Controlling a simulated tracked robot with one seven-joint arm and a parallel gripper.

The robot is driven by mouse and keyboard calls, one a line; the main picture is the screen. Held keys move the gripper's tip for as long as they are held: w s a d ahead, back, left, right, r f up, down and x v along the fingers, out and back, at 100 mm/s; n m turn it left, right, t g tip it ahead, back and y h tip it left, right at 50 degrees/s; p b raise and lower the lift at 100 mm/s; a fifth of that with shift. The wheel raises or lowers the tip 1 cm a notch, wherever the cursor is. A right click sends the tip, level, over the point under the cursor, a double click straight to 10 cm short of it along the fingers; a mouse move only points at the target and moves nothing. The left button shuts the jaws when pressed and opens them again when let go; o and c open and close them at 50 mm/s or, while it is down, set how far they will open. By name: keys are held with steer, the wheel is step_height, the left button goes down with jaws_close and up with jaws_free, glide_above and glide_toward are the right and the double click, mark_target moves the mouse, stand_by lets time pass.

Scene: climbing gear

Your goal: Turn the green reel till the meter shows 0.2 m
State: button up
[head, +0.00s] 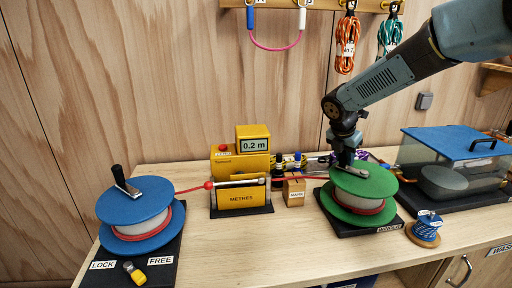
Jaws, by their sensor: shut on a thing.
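The green reel (357,207) stands on a black base at the right of the table, with red rope wound on its pale core. My gripper (345,166) is over the top of the green reel, shut on its crank handle, which is mostly hidden by my fingers. The yellow meter (241,168) stands in the middle, and its display (254,145) reads 0.2 m. The blue reel (135,208) is at the left with its black crank knob up. A red rope (300,178) runs from the blue reel through the meter to the green reel.
A yellow lever (135,272) lies between the LOCK and FREE labels. A blue spool (427,226) and a blue-lidded clear tank (453,165) are at the right. The front middle of the table is clear.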

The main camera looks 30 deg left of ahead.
steer(key=shift+d+f, duration=0.1)
steer(key=shift+f, duration=0.2)
steer(key=o, duration=1.1)
steer(key=shift+r, duration=0.1)
steer(key=shift+r, duration=0.1)
